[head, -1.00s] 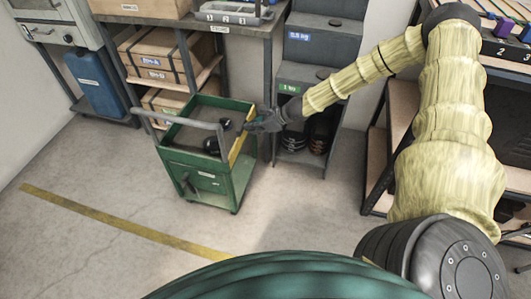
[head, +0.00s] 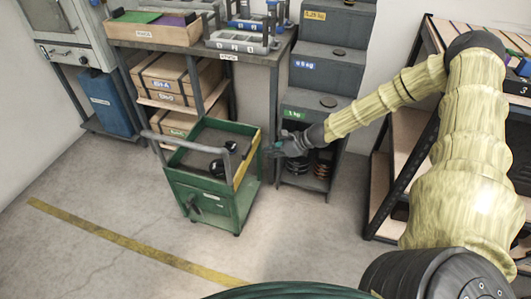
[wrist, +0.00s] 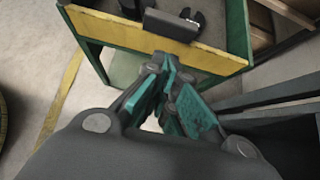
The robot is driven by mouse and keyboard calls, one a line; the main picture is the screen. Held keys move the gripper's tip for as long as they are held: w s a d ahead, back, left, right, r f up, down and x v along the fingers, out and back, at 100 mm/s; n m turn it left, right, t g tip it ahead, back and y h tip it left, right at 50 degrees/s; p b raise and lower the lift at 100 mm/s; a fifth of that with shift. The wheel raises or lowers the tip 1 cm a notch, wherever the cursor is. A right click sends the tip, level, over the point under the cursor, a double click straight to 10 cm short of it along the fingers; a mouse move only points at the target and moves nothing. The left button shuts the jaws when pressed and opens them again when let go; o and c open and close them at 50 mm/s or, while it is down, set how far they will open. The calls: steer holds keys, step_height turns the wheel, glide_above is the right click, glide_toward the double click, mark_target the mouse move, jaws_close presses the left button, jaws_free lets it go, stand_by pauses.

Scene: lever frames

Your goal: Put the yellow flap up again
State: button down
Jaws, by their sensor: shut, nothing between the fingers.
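The yellow flap (head: 245,166) forms the right end wall of the green cart (head: 214,197) in the head view. It looks upright, with its face rising at the rim. In the wrist view the yellow flap (wrist: 130,35) spans the cart's near end, between green corner posts. My gripper (head: 276,149) is just right of the flap, apart from it in the head view. In the wrist view my gripper (wrist: 168,78) is shut and empty, its teal-padded fingers pointing toward the flap. The flap's hinge and any latch are too small to make out.
The cart holds dark objects (head: 217,167) and has a grey push handle (head: 193,144). A grey weight cabinet (head: 317,110) stands close behind my gripper. A workbench (head: 272,57) is behind the cart. The floor in front, with a yellow line (head: 130,240), is clear.

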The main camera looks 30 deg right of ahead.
steer(key=p+v, duration=0.2)
steer(key=v, duration=0.5)
steer(key=shift+r, duration=0.25)
steer(key=s+a+f+n+g+h, duration=0.25)
steer(key=s+a+f+n, duration=0.35)
steer(key=s, duration=0.4)
steer(key=s+a+f+n+g+h, duration=0.2)
steer(key=s+a+f+n+g, duration=0.15)
steer(key=s+a+n, duration=0.5)
steer(key=s+a+f+n+g+h, duration=0.2)
steer(key=s+a+f+n, duration=0.3)
steer(key=s+n, duration=0.45)
steer(key=s+a+r+n, duration=0.1)
steer(key=s+a+n, duration=0.25)
steer(key=s, duration=0.55)
step_height(320, 180, up, 12)
steer(key=p, duration=1.3)
steer(key=shift+w+a+r, duration=0.2)
steer(key=shift+w+a, duration=0.15)
steer(key=shift+a, duration=0.05)
